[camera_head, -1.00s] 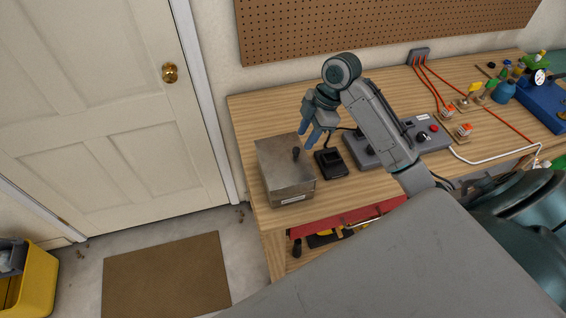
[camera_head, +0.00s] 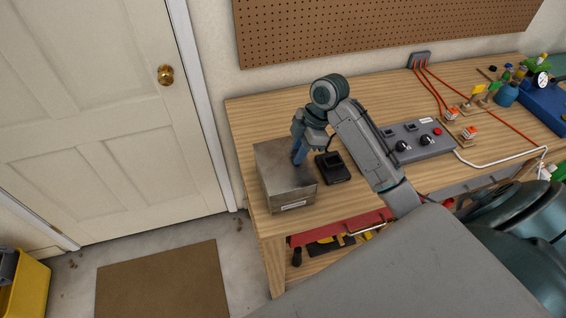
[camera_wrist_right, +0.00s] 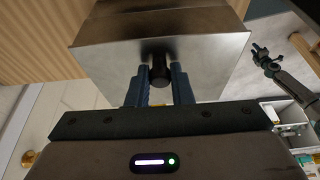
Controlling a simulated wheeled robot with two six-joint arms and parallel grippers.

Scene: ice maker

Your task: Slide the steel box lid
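The steel box (camera_head: 290,198) stands at the left end of the workbench, with a label on its front. Its lid (camera_head: 274,158) is a flat metal top and looks closed. A dark knob (camera_wrist_right: 159,70) stands up from the lid. My right gripper (camera_head: 299,157) reaches down over the lid, and its blue fingers hide the knob in the head view. In the right wrist view, the fingers (camera_wrist_right: 160,88) are apart, one on each side of the knob. A narrow gap seems to show beside it; contact is not clear.
A black device (camera_head: 332,168) sits close to the right of the box. A grey control panel (camera_head: 418,142) lies behind my right arm. The workbench (camera_head: 252,112) is clear behind the box. A red drawer or tray (camera_head: 335,228) shows below.

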